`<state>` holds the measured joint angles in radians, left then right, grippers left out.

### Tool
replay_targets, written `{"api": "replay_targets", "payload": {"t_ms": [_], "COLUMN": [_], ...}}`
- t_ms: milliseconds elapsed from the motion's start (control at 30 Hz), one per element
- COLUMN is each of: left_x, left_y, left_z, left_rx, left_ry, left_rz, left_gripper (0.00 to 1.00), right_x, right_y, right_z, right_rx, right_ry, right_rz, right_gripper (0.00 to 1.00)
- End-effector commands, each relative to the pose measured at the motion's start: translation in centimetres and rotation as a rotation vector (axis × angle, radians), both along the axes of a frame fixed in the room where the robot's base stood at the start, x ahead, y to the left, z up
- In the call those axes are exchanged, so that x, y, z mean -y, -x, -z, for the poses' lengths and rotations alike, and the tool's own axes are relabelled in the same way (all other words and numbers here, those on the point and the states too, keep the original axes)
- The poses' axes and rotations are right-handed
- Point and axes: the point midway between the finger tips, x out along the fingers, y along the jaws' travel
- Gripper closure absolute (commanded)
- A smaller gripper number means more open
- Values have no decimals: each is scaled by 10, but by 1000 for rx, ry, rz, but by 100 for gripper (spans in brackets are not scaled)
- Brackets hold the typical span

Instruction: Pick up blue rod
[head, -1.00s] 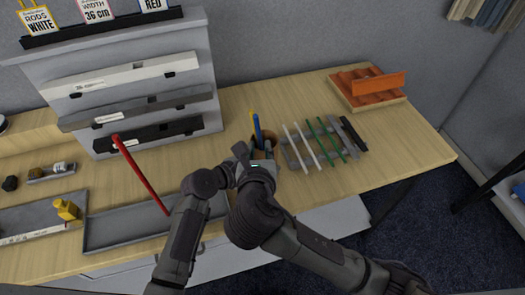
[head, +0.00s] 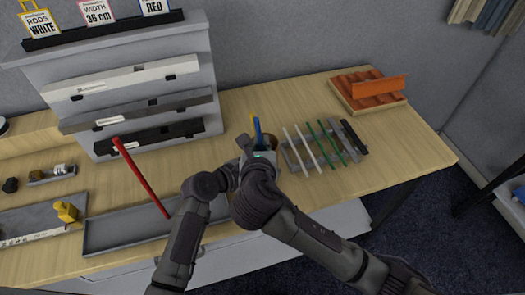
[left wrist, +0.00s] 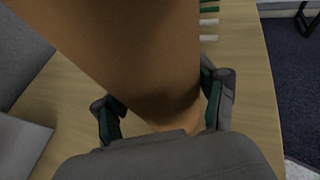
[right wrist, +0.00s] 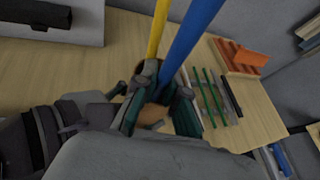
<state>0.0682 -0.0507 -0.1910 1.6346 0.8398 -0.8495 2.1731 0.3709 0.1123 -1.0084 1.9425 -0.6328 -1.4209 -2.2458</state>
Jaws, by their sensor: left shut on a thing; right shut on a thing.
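The blue rod (head: 257,130) stands tilted in a brown cup (left wrist: 150,50) beside a yellow rod (head: 253,124). In the right wrist view the blue rod (right wrist: 190,40) runs between the fingers of my right gripper (right wrist: 160,108), which is shut on it, with the yellow rod (right wrist: 158,28) just to the left. In the head view the right gripper (head: 260,152) covers much of the cup. In the left wrist view my left gripper (left wrist: 163,105) is shut around the cup. The lower ends of the rods are hidden.
A rack with white, green and dark rods (head: 318,146) lies right of the cup. A red rod (head: 140,176) leans over a grey tray (head: 110,237) at left. A stepped display (head: 140,90) stands behind.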

Motion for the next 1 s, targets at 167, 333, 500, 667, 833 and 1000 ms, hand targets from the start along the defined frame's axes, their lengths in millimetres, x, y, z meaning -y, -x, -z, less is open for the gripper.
{"api": "replay_targets", "payload": {"t_ms": [167, 333, 500, 667, 833, 1000], "left_x": [0, 0, 0, 0, 0, 0], "left_y": [0, 0, 0, 0, 0, 0], "left_z": [0, 0, 0, 1, 1, 1], "left_rx": [-1, -1, -2, -2, -1, -1], "left_ry": [0, 0, 0, 0, -1, -1], "left_rz": [0, 0, 1, 1, 0, 0], "left_gripper": [63, 63, 63, 63, 63, 63], "right_x": [-1, -1, -1, -1, -1, 0], "right_y": [-1, -1, 0, 0, 0, 0], "right_z": [-9, -41, -89, -131, -162, -178], "right_rx": [3, 8, 9, 8, 5, 2], "right_ry": [-3, -5, -6, -5, -2, -1], "right_rz": [0, -2, -2, -2, -2, 0], "right_gripper": [100, 100, 100, 100, 100, 100]}}
